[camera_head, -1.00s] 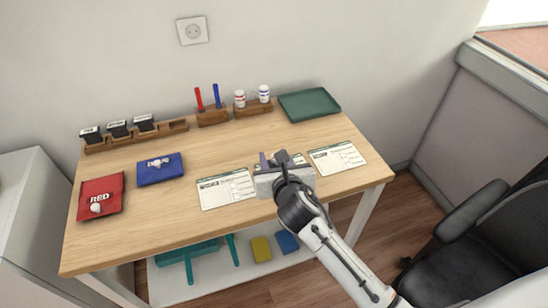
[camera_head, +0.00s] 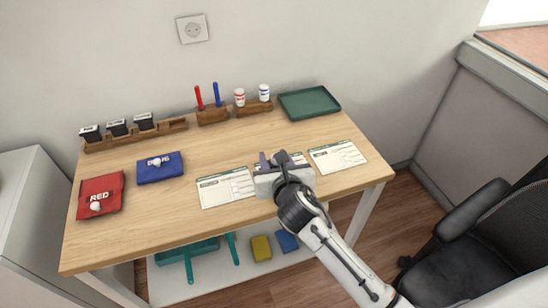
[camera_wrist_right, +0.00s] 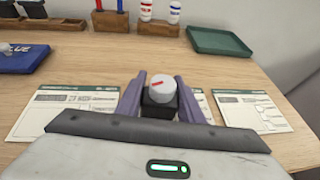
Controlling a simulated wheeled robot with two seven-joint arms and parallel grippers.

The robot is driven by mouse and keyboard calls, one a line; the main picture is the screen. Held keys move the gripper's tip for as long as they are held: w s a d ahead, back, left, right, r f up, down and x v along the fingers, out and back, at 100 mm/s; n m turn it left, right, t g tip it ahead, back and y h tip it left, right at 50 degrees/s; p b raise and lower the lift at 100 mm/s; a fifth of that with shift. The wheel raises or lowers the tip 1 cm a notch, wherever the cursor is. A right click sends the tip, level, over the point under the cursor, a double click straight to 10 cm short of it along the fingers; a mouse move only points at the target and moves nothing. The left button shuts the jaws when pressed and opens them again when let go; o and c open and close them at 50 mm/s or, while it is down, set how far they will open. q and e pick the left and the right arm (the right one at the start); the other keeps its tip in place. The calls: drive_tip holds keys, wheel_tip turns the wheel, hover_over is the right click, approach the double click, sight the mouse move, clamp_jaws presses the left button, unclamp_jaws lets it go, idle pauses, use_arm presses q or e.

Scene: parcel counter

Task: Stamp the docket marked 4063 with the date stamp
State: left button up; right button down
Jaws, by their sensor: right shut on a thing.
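My right gripper (camera_head: 276,160) is over the middle docket on the table. In the right wrist view its purple fingers (camera_wrist_right: 160,98) are shut on a black stamp (camera_wrist_right: 158,108) with a pale round knob bearing a red mark. The stamp's underside is hidden, so I cannot tell whether it touches paper. The middle docket (camera_head: 299,158) is mostly covered by the gripper. A left docket (camera_head: 227,188) and a right docket (camera_head: 337,158) lie flat on either side. The docket numbers are too small to read. My left gripper is not in view.
A wooden rack (camera_head: 178,126) at the back left holds several black stamps. A red pad (camera_head: 100,188) and a blue pad (camera_head: 160,175) lie at the left. Pens, two bottles and a green tray (camera_head: 309,104) stand at the back. The table's middle is clear.

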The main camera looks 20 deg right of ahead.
drive_tip(key=shift+r+p, duration=1.15)
drive_tip(key=shift+p, duration=0.3)
drive_tip(key=shift+r, duration=1.75)
